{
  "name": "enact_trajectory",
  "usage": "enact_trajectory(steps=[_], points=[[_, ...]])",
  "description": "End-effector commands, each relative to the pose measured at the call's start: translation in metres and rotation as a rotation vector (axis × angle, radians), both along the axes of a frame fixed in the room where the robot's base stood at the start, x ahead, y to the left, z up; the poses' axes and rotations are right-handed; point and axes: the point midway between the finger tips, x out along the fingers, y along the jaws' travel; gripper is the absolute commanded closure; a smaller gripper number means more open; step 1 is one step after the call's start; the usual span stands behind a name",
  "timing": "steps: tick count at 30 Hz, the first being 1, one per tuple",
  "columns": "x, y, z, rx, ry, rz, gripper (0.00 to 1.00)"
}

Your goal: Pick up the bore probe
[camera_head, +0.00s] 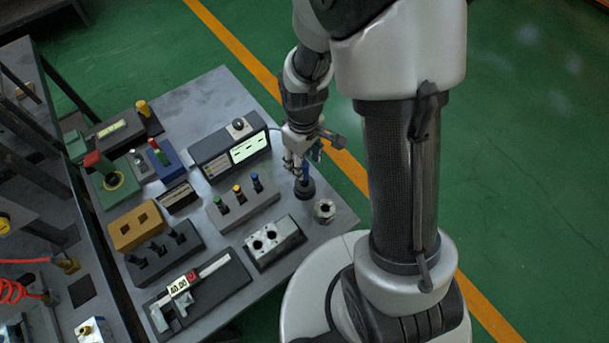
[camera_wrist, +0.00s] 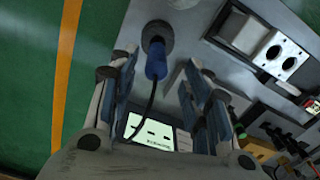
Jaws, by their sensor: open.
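The bore probe (camera_wrist: 156,62) has a blue handle and stands in a round black holder (camera_wrist: 157,36) near the table's edge. A thin black cable trails from it in the wrist view. In the head view, the probe (camera_head: 306,172) shows as a small blue piece just below my gripper (camera_head: 302,162), above its holder (camera_head: 305,190). In the wrist view, my gripper (camera_wrist: 158,74) is open, with one finger on each side of the probe's line. Nothing is held. I cannot tell whether the fingers overlap the handle in height.
A grey gauge box with a lit display (camera_head: 250,147) stands left of my gripper. A metal ring (camera_head: 324,211) and a two-bore valve block (camera_head: 273,242) are close by. A rack with coloured pins (camera_head: 246,204) and a caliper tray (camera_head: 198,293) lie further left. Several other fixtures crowd the table.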

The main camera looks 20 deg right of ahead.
Motion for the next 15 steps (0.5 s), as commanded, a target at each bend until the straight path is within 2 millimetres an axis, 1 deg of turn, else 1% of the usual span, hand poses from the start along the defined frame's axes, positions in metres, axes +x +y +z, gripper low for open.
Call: enact_trajectory(steps=[5,8,12,15], points=[[0.0,-0.001,-0.009,0.0,0.001,-0.001,0.55],[0.0,-0.003,-0.022,0.0,0.002,-0.001,0.55],[0.0,-0.005,-0.045,0.0,0.004,0.0,0.55],[0.001,-0.005,-0.054,0.0,0.001,0.0,0.55]])
